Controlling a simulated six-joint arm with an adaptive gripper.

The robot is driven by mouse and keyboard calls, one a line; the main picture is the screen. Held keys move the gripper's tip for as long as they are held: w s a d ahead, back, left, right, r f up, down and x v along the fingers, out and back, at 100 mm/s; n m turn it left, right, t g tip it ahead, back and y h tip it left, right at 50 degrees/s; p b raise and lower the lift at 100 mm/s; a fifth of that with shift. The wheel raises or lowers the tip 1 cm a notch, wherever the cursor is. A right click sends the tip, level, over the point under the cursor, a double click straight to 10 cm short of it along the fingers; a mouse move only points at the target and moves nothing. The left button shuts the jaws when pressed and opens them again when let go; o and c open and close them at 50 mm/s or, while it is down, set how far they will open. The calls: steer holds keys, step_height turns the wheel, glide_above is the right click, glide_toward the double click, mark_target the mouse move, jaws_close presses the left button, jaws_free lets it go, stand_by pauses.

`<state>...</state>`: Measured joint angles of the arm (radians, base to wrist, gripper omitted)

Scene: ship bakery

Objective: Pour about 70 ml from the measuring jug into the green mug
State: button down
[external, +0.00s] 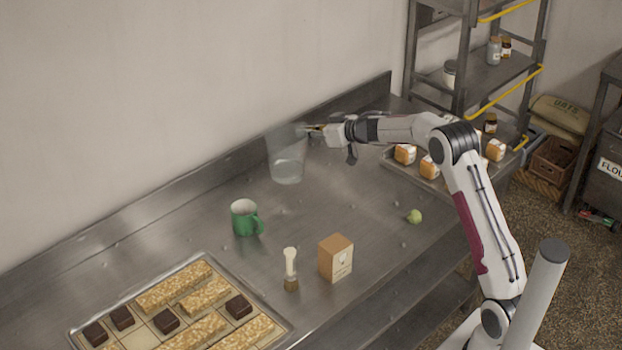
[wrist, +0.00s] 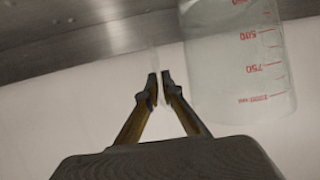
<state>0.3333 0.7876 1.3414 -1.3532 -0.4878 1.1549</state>
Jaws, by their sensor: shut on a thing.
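The clear measuring jug (external: 287,158) is near the back of the steel counter, with pale liquid showing in its lower part. It looks close to upright; whether its base touches the counter I cannot tell. In the wrist view the jug (wrist: 238,60) with red graduations fills the upper right. My gripper (external: 316,128) is at the jug's upper right side. Its fingertips (wrist: 159,88) are closed on a thin clear part of the jug, apparently the handle. The green mug (external: 245,219) stands upright on the counter, left of and nearer than the jug, its handle facing right. Its contents cannot be made out.
A brush (external: 290,270) and a brown box (external: 336,258) stand in front of the mug. A tray (external: 281,325) of pastries lies front left. A small green fruit (external: 414,216) lies right. Packages sit on another tray (external: 397,169) at back right. Counter between jug and mug is clear.

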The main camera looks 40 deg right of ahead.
steer(key=w+a+f+n+y, duration=0.2)
steer(key=w+f, duration=0.6)
steer(key=shift+w+a+f+g+y, duration=0.2)
steer(key=shift+a+f+g+y, duration=0.05)
steer(key=shift+a+g+y, duration=0.15)
stand_by(0.5)
steer(key=shift+n, duration=0.3)
